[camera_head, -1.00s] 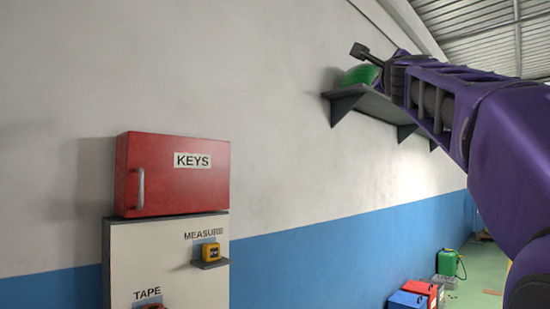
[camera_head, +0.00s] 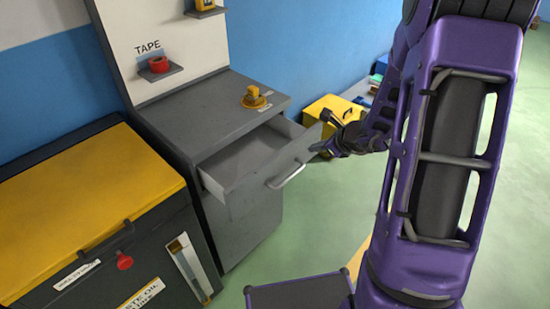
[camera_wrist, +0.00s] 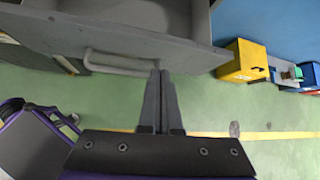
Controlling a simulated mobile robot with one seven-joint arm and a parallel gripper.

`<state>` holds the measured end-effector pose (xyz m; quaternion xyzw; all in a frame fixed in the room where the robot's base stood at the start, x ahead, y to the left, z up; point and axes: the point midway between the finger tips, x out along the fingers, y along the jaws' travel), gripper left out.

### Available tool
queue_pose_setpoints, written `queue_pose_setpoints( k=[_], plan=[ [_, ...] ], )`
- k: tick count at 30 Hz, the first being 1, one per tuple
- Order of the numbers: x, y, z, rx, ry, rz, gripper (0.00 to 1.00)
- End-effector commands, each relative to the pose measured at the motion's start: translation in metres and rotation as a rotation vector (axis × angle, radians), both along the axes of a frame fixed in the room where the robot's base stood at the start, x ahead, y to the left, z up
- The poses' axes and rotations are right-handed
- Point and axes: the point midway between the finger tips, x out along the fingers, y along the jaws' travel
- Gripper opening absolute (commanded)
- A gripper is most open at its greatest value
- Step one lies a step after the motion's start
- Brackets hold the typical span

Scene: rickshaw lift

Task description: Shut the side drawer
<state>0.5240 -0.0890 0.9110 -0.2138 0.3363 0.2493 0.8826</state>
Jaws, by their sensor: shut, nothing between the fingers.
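The side drawer (camera_head: 262,166) is pulled out of the grey cabinet (camera_head: 205,110), and its inside looks empty. Its front carries a pale bar handle (camera_head: 287,176). In the wrist view the drawer front (camera_wrist: 130,38) and its handle (camera_wrist: 120,63) fill the upper left. My gripper (camera_head: 318,150) is by the right end of the drawer front in the head view. In the wrist view my gripper (camera_wrist: 160,75) has its fingers together and empty, just right of the handle and close to the drawer front. I cannot tell whether it touches.
A yellow-lidded chest (camera_head: 80,215) stands left of the cabinet. A yellow box (camera_head: 333,110) stands on the floor behind my gripper. A yellow object (camera_head: 254,98) sits on the cabinet top. The green floor (camera_head: 315,225) before the drawer is clear.

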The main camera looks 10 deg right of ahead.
Motion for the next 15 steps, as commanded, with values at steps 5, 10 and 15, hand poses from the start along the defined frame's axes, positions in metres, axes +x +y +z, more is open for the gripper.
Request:
queue_pose_setpoints(
  k=[5,10,15],
  plan=[
    [-0.049,0.029,-0.032,0.159,0.072,-0.008,0.00],
    [-0.059,0.042,-0.040,0.204,0.086,-0.006,0.00],
    [-0.046,0.052,-0.057,0.204,0.088,-0.003,0.00]
  ],
)
